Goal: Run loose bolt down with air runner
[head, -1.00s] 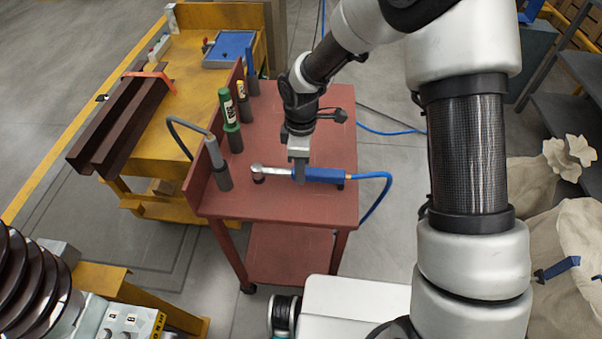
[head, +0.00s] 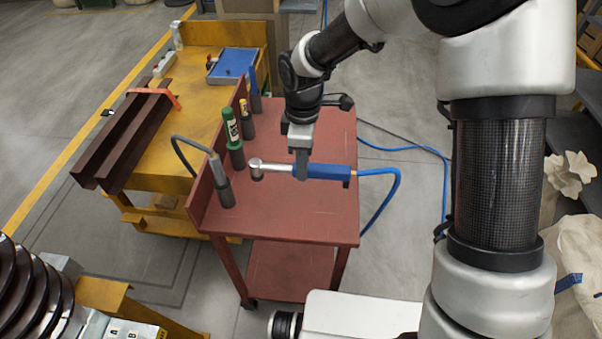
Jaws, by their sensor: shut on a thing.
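The air runner (head: 325,172) has a blue handle, a silver ratchet-like head at its left end and a blue hose at its right end. My gripper (head: 302,172) comes down from above and is shut on the runner where the silver neck meets the blue handle. The runner is level, its head to the left, and appears held a little above the red cart top (head: 290,215). The fingers hide part of the neck. I cannot make out the loose bolt in this view.
Holders with a grey bent tool (head: 219,172), a green bottle (head: 232,132) and a yellow-topped item (head: 246,118) line the cart's left side. A yellow bench (head: 195,90) with dark beams (head: 125,135) stands beyond. The blue hose (head: 390,195) loops off the cart's right edge.

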